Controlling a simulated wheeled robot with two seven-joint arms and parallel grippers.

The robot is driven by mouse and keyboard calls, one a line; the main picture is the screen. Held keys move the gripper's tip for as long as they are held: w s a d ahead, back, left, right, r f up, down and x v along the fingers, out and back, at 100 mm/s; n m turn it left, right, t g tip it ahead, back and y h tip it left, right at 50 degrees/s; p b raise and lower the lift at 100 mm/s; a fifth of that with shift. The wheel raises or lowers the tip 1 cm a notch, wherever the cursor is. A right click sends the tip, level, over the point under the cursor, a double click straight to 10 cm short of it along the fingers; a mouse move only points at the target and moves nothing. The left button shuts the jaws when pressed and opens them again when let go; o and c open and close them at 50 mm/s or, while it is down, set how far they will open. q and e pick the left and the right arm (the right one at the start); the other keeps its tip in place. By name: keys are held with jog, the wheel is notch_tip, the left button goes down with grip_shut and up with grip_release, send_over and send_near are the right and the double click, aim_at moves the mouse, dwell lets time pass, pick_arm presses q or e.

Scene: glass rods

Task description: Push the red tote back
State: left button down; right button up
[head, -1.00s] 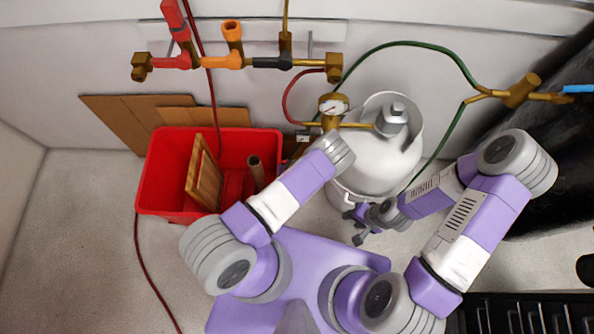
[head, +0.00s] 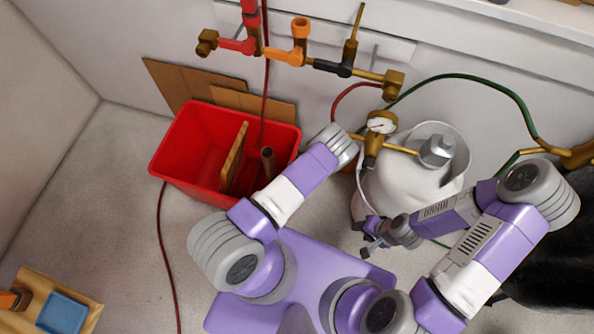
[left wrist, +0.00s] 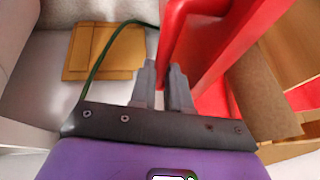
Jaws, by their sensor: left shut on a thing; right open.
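The red tote (head: 180,175) stands on the floor at the left in the head view, in front of the back wall. A wooden board (head: 234,158) and a brown tube (head: 268,160) stand inside it. My left arm reaches to the tote's right side, and its fingers are hidden there by the wrist. In the left wrist view my left gripper (left wrist: 165,88) is shut on the tote's red wall (left wrist: 172,45). My right gripper (head: 371,245) is open and empty, low in front of the white gas cylinder (head: 400,190).
Cardboard sheets (head: 180,80) lean on the wall behind the tote. Brass pipework (head: 300,58) with valves is above. A dark red hose (head: 165,250) runs along the floor. A wooden stand with a blue tray (head: 62,312) is at lower left. Floor left of the tote is clear.

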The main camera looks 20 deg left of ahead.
pick_arm(q)
jog(key=shift+s+a, duration=0.15)
jog(key=shift+a, duration=0.3)
jog(key=c, duration=1.1)
grip_release()
jog(key=p+v, duration=0.3)
jog(key=v, duration=0.4)
jog(key=shift+d+r, duration=0.2)
jog(key=shift+d, duration=0.05)
jog(key=s+d+r+n+g+h+p, duration=0.1)
jog(key=s+d+r+h, duration=0.2)
jog(key=s+d+r, duration=0.2)
jog(key=s+d+r+g+h+p, duration=0.1)
jog(key=s+d+r+g+h, duration=0.1)
jog(key=s+r, duration=0.7)
notch_tip(320, 180, up, 2)
jog(key=d+h, duration=0.1)
jog(key=d, duration=0.1)
jog(key=shift+s+d+n+g+h, duration=0.25)
jog(key=shift+d+n+g+h, duration=0.05)
jog(key=shift+d+n+h, duration=0.1)
